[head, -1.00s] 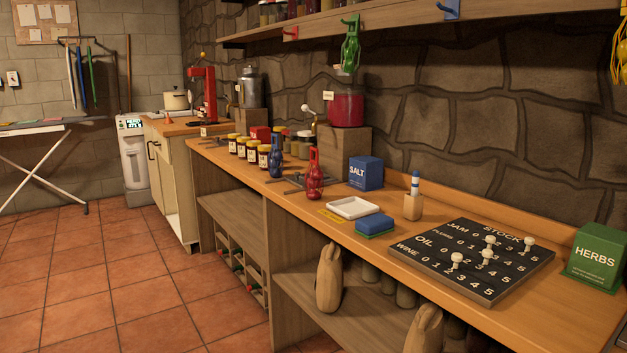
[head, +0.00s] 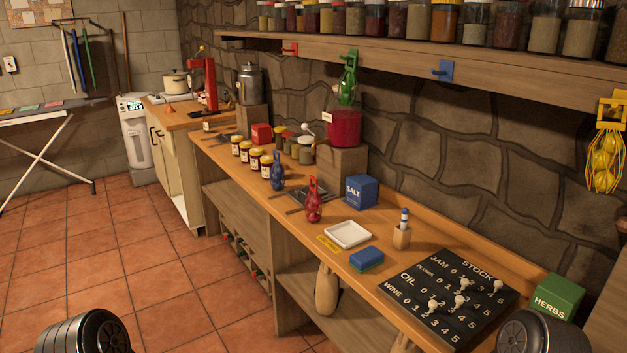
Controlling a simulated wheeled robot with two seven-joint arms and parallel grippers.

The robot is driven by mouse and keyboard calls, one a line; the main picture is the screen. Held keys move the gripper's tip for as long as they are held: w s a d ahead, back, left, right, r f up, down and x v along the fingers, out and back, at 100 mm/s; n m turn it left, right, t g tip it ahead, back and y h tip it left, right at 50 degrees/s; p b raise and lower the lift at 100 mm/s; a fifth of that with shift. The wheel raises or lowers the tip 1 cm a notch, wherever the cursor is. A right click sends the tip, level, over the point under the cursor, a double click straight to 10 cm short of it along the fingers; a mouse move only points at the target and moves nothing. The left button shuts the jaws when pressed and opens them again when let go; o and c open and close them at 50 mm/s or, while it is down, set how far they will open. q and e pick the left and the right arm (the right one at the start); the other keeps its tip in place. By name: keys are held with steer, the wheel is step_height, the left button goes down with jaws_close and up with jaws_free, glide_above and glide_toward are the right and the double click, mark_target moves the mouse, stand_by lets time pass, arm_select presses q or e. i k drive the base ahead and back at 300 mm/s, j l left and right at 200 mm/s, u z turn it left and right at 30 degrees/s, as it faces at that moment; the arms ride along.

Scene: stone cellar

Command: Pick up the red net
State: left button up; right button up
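The red net (head: 313,206) stands upright on the wooden counter (head: 294,225), near its front edge and left of a white tray. It looks filled, narrowing to a loop at the top. Nothing holds it. Neither of my grippers is in view. Only dark rounded parts of my arms show at the bottom left and bottom right corners, well short of the net.
A blue net (head: 277,175) stands left of the red one. The white tray (head: 348,234), salt box (head: 361,191), blue sponge (head: 366,258) and stock board (head: 430,318) lie to the right. A green net (head: 347,82) and yellow net (head: 605,160) hang from the shelf (head: 380,60).

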mark_target(315, 200)
steer(key=i+j+z, duration=0.1)
steer(key=i+j, duration=0.15)
steer(key=i+j+z, duration=0.1)
steer(key=i+j, duration=0.15)
steer(key=i+j+z, duration=0.15)
steer(key=j, duration=0.25)
steer(key=i+j+z, duration=0.1)
steer(key=i+j, duration=0.2)
steer(key=i+j+z, duration=0.1)
steer(key=j, duration=0.35)
steer(key=i+j+z, duration=0.1)
steer(key=i+j, duration=0.15)
steer(key=i+j+z, duration=0.1)
steer(key=j, duration=0.4)
steer(key=i, duration=0.1)
